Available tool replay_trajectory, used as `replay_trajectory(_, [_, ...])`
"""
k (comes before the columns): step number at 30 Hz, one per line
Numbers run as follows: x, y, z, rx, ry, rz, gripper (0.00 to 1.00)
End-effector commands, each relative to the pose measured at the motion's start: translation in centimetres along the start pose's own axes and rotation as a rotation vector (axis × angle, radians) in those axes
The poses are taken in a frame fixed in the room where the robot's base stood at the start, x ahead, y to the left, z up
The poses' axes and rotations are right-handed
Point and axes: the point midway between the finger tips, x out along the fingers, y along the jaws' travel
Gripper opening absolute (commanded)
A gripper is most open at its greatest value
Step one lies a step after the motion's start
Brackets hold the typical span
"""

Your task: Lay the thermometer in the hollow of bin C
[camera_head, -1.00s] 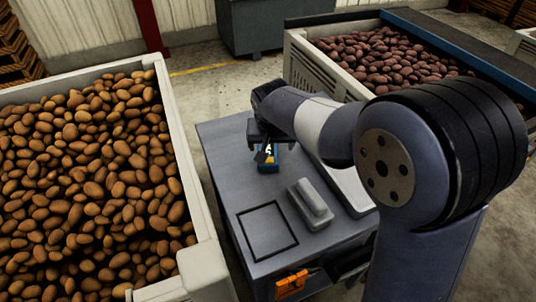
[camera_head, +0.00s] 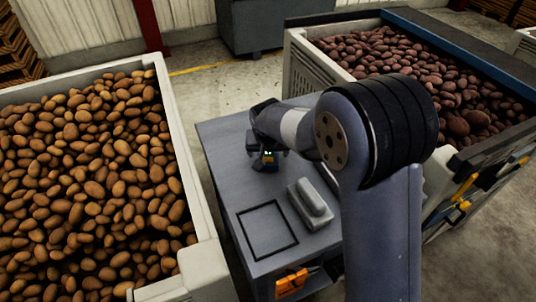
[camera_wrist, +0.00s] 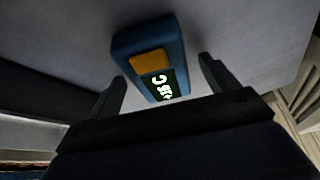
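The thermometer (camera_wrist: 172,40) is a blue handheld device with an orange patch and a dark display with light characters. In the wrist view it lies on the grey table top, between and beyond the two fingers of my gripper (camera_wrist: 162,68), with gaps at both sides. My gripper is open. In the head view the thermometer (camera_head: 267,162) is partly hidden under my gripper (camera_head: 262,152). One crate (camera_head: 184,165) of brown potatoes stands at left, another crate (camera_head: 308,62) of reddish potatoes at right. I see no letter on either, and no clear hollow.
The grey table (camera_head: 222,150) stands between the crates. A grey block-shaped object (camera_head: 310,203) and a black square outline (camera_head: 267,230) are on it. An orange item (camera_head: 291,284) hangs at its front edge. A dark cabinet (camera_head: 262,25) stands behind.

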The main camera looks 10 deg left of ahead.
Motion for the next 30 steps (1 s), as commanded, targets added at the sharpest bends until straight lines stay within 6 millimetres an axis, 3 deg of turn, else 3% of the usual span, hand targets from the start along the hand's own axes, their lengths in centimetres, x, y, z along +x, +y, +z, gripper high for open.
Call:
replay_trajectory(20, [-0.1,0.0,0.0,0.0,0.0,0.0,0.27])
replay_trajectory(26, [-0.2,0.0,-0.1,0.0,0.001,0.0,0.26])
replay_trajectory(30, [-1.7,0.0,-0.8,0.001,0.003,-0.001,0.26])
